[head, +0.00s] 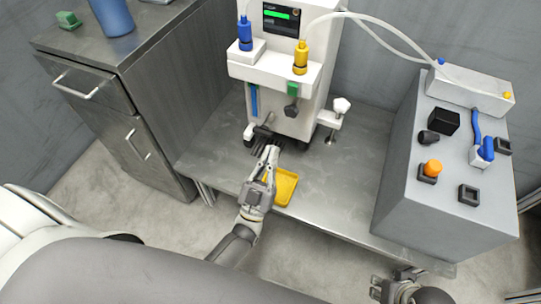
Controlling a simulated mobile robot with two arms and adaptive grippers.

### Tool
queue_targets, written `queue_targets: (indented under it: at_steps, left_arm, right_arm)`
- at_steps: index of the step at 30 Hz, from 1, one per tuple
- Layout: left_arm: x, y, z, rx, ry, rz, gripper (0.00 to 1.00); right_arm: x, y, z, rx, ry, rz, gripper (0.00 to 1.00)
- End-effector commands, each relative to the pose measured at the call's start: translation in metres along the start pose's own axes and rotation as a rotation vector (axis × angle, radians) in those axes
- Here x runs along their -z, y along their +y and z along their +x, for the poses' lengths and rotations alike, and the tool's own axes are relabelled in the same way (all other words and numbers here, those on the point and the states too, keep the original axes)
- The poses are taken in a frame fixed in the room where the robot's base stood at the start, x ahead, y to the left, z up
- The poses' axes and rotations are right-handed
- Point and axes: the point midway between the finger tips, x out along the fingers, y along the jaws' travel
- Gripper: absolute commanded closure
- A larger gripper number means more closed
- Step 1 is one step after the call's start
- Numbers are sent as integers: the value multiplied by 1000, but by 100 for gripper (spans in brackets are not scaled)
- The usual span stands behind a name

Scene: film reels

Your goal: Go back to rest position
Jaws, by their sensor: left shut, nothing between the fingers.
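My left gripper (271,150) reaches over the metal table (213,150), its fingers shut with nothing between them. Its tips are just in front of the lower part of the white machine (318,70), close to a dark part at its base; I cannot tell whether they touch. A yellow tray (288,188) lies beneath and beside it, partly hidden by it. My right gripper (398,284) is at the bottom right, below the grey block's front edge, partly cut off by the picture's edge. I cannot tell whether its fingers are open.
A blue bottle (245,35) and a yellow bottle (300,58) sit on the machine. A grey block (404,180) on the right carries a button, connectors and a white box (465,88). A metal cabinet (150,70) stands left. Bare floor (105,190) shows in front.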

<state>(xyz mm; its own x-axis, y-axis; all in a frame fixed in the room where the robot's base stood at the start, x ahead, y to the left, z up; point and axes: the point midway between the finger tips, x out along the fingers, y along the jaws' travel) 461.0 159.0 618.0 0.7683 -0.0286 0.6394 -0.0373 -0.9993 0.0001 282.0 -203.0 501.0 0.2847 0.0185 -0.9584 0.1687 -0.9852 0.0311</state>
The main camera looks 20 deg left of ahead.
Motion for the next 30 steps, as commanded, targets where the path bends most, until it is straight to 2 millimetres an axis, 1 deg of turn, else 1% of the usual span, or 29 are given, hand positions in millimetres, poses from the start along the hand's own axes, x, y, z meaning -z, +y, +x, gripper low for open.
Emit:
queue_targets:
  at_steps: [16, 20, 23, 26, 30]
  left_arm:
    - [0, 0, -1, 0, 0, 0, 100]
    - [-4, 0, 1, -5, -27, -1, 100]
    - [-13, 1, 4, -19, -100, -3, 100]
    - [-29, 2, 7, -39, -218, -6, 100]
    - [-50, 3, 4, -69, -405, -7, 100]
  right_arm:
    - [0, 0, -1, -1, 1, 0, 62]
    - [0, 0, -1, 0, 1, 0, 62]
    - [0, 0, -1, 0, 1, 0, 62]
    - [0, 0, -1, 0, 1, 0, 62]
    - [0, 0, -1, 0, 1, 0, 62]
